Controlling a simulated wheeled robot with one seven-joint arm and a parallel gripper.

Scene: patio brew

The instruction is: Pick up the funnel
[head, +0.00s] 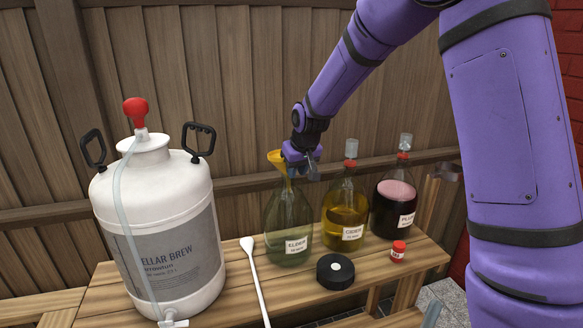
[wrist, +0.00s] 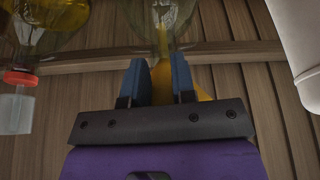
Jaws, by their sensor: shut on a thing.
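The yellow funnel (head: 277,160) is at the mouth of the clear, greenish glass jug labelled ELDER (head: 288,225). My gripper (head: 302,158) is at the funnel from the right, above the jug, and is shut on it. In the wrist view the two blue fingertips (wrist: 160,80) stand on either side of the yellow funnel (wrist: 200,90), which is partly hidden by the gripper body. The funnel's lower end looks to be in or right over the jug's neck; I cannot tell exactly which.
A jug labelled CIDER (head: 345,212) and a dark jug labelled PLUM (head: 393,208) stand to the right with airlocks. A white keg (head: 158,230) is at left.

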